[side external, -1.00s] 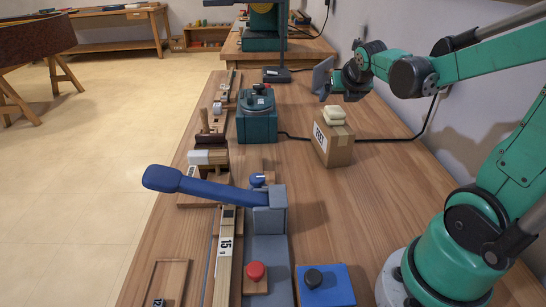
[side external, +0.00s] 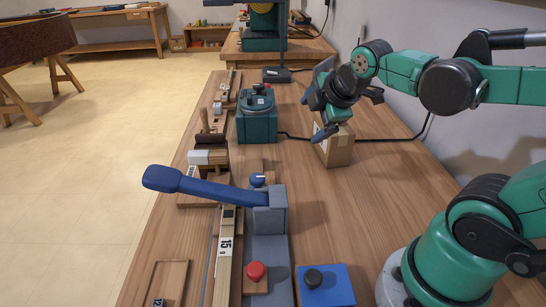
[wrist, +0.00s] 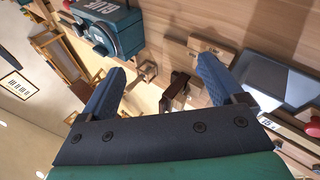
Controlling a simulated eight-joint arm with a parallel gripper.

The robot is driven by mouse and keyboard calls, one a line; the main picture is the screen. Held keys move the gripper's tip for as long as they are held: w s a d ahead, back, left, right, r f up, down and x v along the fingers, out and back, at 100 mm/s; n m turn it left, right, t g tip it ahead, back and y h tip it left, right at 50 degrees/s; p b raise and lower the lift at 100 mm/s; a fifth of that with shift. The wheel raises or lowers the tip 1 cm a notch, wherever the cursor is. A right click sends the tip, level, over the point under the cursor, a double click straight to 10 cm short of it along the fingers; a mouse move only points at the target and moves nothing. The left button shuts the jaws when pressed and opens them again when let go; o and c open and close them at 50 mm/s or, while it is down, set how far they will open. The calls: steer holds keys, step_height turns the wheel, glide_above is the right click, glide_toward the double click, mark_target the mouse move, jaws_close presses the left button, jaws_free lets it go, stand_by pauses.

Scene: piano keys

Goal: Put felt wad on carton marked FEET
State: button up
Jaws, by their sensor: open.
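The carton (side external: 340,152) stands on the bench right of the teal machine. My gripper covers its top and most of its labelled face in the side view, so the label cannot be read. The cream felt wad, seen on top of the carton a second ago, is now hidden behind my gripper in that view. My gripper (side external: 313,116) is open, in front of the carton's top left part from this camera. In the wrist view my gripper (wrist: 162,65) has its two blue fingers wide apart with nothing between them. Neither carton nor wad is seen there.
A teal machine (side external: 257,117) stands left of the carton, with a dark cable running past it. A blue lever (side external: 213,188), a red button (side external: 255,270) and a blue pad (side external: 326,284) are nearer. Bare bench lies in front of the carton.

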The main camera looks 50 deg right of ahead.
steer(key=s+a+f+m+y, duration=0.2)
steer(key=a+m, duration=0.6)
steer(key=m, duration=0.4)
steer(key=shift+y, duration=0.4)
steer(key=shift+s+f, duration=0.1)
